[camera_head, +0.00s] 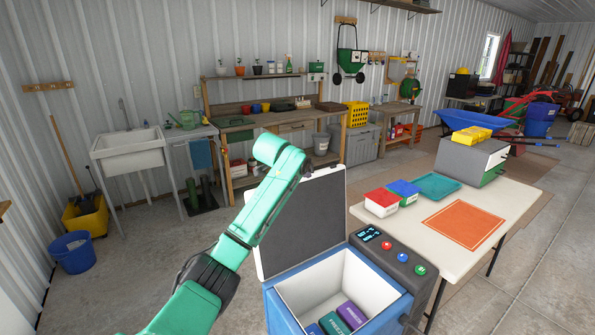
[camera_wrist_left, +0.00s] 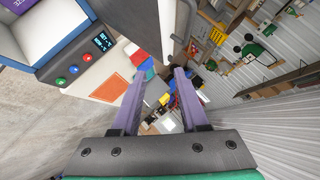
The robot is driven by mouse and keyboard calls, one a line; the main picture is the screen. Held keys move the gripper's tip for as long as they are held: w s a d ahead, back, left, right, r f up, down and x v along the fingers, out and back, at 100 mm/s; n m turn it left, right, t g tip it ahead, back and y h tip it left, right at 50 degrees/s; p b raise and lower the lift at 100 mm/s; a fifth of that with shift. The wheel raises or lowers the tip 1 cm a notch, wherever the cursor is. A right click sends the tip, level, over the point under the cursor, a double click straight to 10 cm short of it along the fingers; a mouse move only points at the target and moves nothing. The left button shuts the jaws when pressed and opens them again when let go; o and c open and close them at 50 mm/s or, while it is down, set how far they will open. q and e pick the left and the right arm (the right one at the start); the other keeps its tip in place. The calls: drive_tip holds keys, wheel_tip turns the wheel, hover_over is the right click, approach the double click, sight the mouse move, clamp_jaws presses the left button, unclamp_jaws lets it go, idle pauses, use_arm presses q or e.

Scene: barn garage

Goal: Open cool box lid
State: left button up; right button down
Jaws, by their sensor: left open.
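The cool box (camera_head: 275,308) is blue with a white inside and stands at the bottom of the head view. Its grey, white-edged lid (camera_head: 318,215) stands raised, roughly upright, with the interior exposed. Purple, teal and blue packs (camera_head: 351,314) lie inside. The cool box (camera_wrist_left: 35,38) and part of its lid (camera_wrist_left: 145,18) also show in the left wrist view. My green left arm passes in front of the lid, and its gripper is hidden in the head view. In the wrist view my left gripper (camera_wrist_left: 162,76) is open, with nothing visibly held. My right gripper is not in view.
A grey control panel (camera_head: 394,254) with a display and buttons adjoins the cool box. To its right, a white table (camera_head: 413,232) bears red and blue boxes (camera_head: 392,198), a teal tray (camera_head: 436,186), an orange mat (camera_head: 463,224) and a grey case (camera_head: 470,162).

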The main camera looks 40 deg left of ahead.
use_arm(q)
drive_tip(key=b+v, duration=0.1)
drive_tip(key=v, duration=0.4)
